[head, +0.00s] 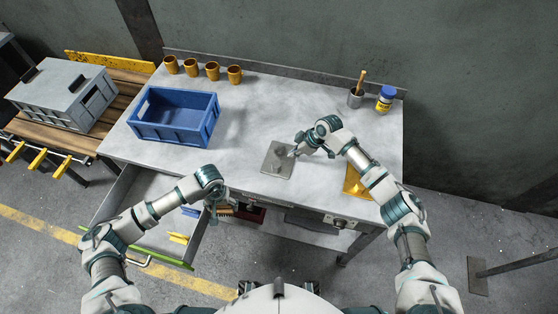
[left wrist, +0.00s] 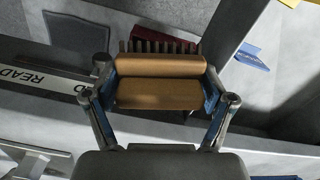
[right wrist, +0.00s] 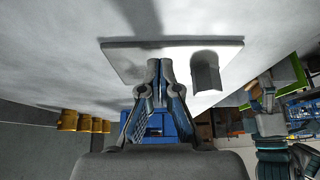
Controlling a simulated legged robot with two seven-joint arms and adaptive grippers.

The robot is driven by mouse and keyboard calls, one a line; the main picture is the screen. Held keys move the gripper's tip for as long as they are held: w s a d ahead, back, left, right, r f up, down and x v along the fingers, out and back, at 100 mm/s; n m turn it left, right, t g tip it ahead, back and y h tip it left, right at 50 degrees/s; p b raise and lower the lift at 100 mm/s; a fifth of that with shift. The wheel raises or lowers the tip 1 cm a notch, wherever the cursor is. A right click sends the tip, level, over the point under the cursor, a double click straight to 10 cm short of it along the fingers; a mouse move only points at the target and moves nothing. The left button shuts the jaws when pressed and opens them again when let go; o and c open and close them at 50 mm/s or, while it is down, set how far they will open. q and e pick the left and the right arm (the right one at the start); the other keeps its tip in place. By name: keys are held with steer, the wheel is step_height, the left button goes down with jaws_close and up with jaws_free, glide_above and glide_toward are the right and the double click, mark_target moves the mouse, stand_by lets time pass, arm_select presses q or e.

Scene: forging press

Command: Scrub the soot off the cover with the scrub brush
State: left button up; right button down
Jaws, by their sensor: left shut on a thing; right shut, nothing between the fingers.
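The cover (head: 270,167), a flat grey plate, lies on the table near its front edge. It also shows in the right wrist view (right wrist: 125,62), with a raised grey handle (right wrist: 207,75). A dark patch shows around its middle in the head view; I cannot tell soot from shadow there. My right gripper (head: 293,153) is shut and empty at the plate's right side; whether it touches is unclear. My left gripper (head: 218,207) is shut on the scrub brush (left wrist: 160,82), which has a tan wooden body and dark bristles, in front of the table, near the open drawer.
A blue crate (head: 170,135) and several orange cups (head: 212,72) stand on the table's left and back. A pot with a wooden-handled tool (head: 355,98) and a blue-lidded jar (head: 385,100) stand back right. A yellow piece (head: 352,183) lies front right. The drawer (head: 125,185) stands open.

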arm_select(q)
steer(key=shift+f, duration=0.25)
arm_select(e)
steer(key=shift+f, duration=0.45)
steer(key=shift+r, duration=0.1)
arm_select(q)
steer(key=r+p, duration=0.4)
steer(key=r, duration=0.2)
steer(key=shift+w+p, duration=0.2)
steer(key=shift+p, duration=0.2)
arm_select(e)
step_height(320, 180, up, 6)
steer(key=shift+d+r, duration=0.15)
arm_select(q)
steer(key=shift+d, duration=0.1)
arm_select(e)
steer(key=v, duration=1.1)
steer(key=shift+r, duration=0.2)
